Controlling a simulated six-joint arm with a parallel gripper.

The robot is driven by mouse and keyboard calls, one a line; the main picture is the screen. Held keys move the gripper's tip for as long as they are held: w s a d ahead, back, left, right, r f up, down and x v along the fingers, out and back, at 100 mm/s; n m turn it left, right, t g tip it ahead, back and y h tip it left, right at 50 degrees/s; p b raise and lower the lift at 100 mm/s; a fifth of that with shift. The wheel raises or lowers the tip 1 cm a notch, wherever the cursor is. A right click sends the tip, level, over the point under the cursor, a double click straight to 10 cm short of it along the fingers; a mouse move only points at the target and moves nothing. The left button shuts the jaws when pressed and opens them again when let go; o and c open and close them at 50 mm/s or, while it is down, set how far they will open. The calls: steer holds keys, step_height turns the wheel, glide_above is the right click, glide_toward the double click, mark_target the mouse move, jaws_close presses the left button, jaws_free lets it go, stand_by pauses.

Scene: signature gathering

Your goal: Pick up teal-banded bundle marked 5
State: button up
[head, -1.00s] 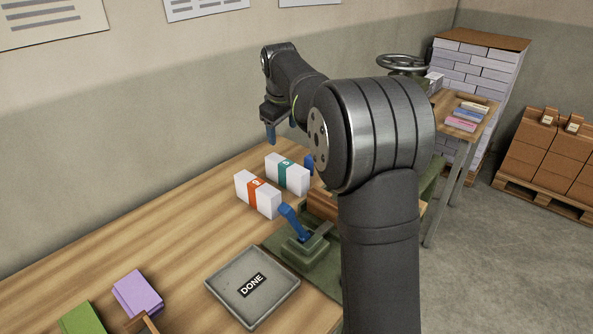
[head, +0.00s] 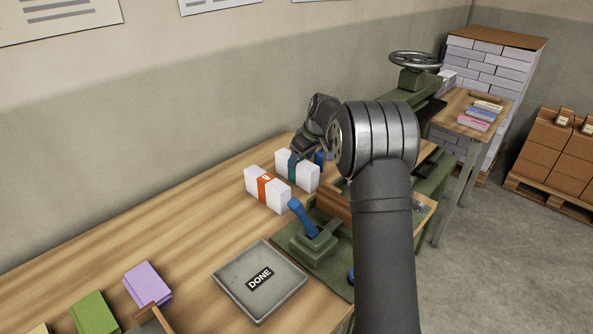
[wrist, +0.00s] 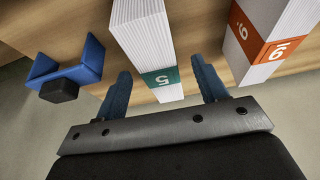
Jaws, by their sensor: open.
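The teal-banded bundle marked 5 (wrist: 145,40) is a white paper block on the wooden table. In the wrist view its teal band (wrist: 163,78) lies between the two blue fingers of my gripper (wrist: 165,88). The fingers are spread, one on each side of the bundle, with gaps showing. In the head view my gripper (head: 305,160) is down at the bundle (head: 299,179), and the near finger covers part of the band. The far side is partly hidden by my arm.
An orange-banded bundle (head: 268,190) stands close beside, on the right in the wrist view (wrist: 268,42). A blue part (wrist: 72,67) shows at left there. A green press with a blue lever (head: 303,217) and a DONE tray (head: 235,278) are nearer.

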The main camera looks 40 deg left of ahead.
mark_target(296, 167)
steer(key=shift+x, duration=3.05)
steer(key=shift+r, duration=0.1)
steer(key=c, duration=1.2)
steer(key=shift+w+a, duration=0.1)
steer(key=shift+c, duration=0.6)
steer(key=shift+r, duration=0.1)
